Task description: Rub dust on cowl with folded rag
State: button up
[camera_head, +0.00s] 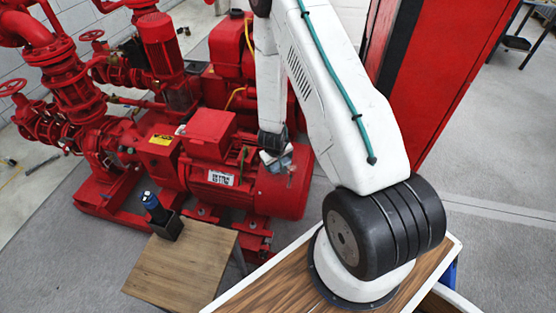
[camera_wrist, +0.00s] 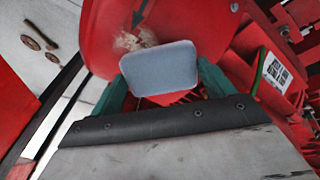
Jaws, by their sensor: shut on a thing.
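The red motor cowl (camera_head: 285,192) is the rounded end of the red pump motor in the head view. It fills the upper middle of the wrist view (camera_wrist: 100,35). A pale brownish dust patch (camera_wrist: 135,40) shows on the cowl, just beyond the rag. The folded rag (camera_wrist: 160,70) is a blue-grey rounded pad; it also shows at the cowl in the head view (camera_head: 277,163). My gripper (camera_wrist: 160,85) is shut on the rag, with its green fingers on either side. The rag is at the cowl and hides part of it; I cannot tell whether it touches.
A small wooden table (camera_head: 185,268) stands in front of the motor, with a dark holder and blue-topped bottle (camera_head: 158,212) on it. A red cabinet (camera_head: 440,75) stands at the right. Red pipes and valves (camera_head: 75,90) crowd the left. Grey floor (camera_head: 490,150) is open at the right.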

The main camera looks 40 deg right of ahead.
aim_at(288, 163)
jog(key=shift+x, duration=1.05)
dwell(0.4)
jog(key=shift+s+d+r, duration=0.1)
jog(key=shift+s+d, duration=0.45)
jog(key=shift+s, duration=0.2)
jog(key=shift+s+d+r, duration=0.1)
jog(key=shift+s+d, duration=0.4)
jog(key=shift+s, duration=0.25)
jog(key=shift+s+d+f, duration=0.15)
jog(key=shift+s+d, duration=1.05)
jog(key=shift+s, duration=0.3)
jog(key=shift+w+a, duration=0.75)
jog(key=shift+w, duration=0.25)
jog(key=shift+w+a, duration=0.75)
jog(key=shift+w, duration=0.25)
jog(key=shift+w+a, duration=0.8)
jog(key=shift+w, duration=0.2)
jog(key=shift+v, duration=2.95)
